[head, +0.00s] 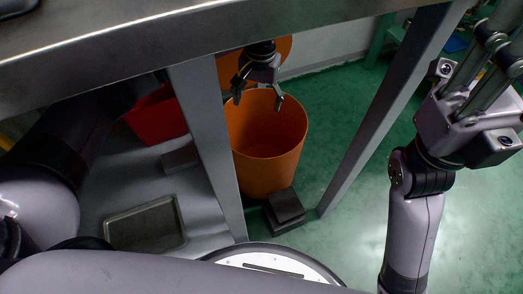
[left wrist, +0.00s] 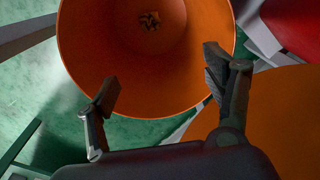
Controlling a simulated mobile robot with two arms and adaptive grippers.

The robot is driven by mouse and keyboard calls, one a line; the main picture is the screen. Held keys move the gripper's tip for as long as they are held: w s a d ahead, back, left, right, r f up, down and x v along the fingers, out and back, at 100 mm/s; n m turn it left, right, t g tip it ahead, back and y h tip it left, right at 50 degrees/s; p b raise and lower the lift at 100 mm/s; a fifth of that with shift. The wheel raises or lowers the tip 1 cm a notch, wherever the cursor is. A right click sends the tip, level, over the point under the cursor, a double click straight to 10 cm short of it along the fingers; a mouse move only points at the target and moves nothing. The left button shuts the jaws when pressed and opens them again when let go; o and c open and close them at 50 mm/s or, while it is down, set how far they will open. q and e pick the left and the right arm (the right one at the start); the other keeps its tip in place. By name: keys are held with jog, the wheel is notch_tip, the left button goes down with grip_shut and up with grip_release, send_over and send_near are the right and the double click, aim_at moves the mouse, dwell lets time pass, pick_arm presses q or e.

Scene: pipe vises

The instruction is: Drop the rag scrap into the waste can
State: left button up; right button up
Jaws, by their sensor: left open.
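The orange waste can (head: 265,145) stands on the green floor beyond the metal bench leg. My left gripper (head: 258,92) hangs over its mouth with its fingers spread. In the left wrist view, my left gripper (left wrist: 160,85) is open, with nothing visible between the fingers, and the waste can (left wrist: 90,45) opens in front of it. A small crumpled yellow-brown piece, which looks like the rag scrap (left wrist: 150,20), lies at the bottom of the can. The head view does not show the can's bottom. My right arm is at the right edge; its fingertips cannot be made out.
A second orange container (head: 284,47) stands behind the can and also fills the lower right of the left wrist view (left wrist: 285,125). A red bin (head: 157,117) is at the left. The bench edge (head: 150,45) and grey legs flank the can. A dark block (head: 286,207) is in front.

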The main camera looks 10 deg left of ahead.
pick_arm(q)
notch_tip(320, 180, up, 6)
jog(key=shift+d+r, duration=0.2)
jog(key=shift+r, duration=0.05)
dwell(0.4)
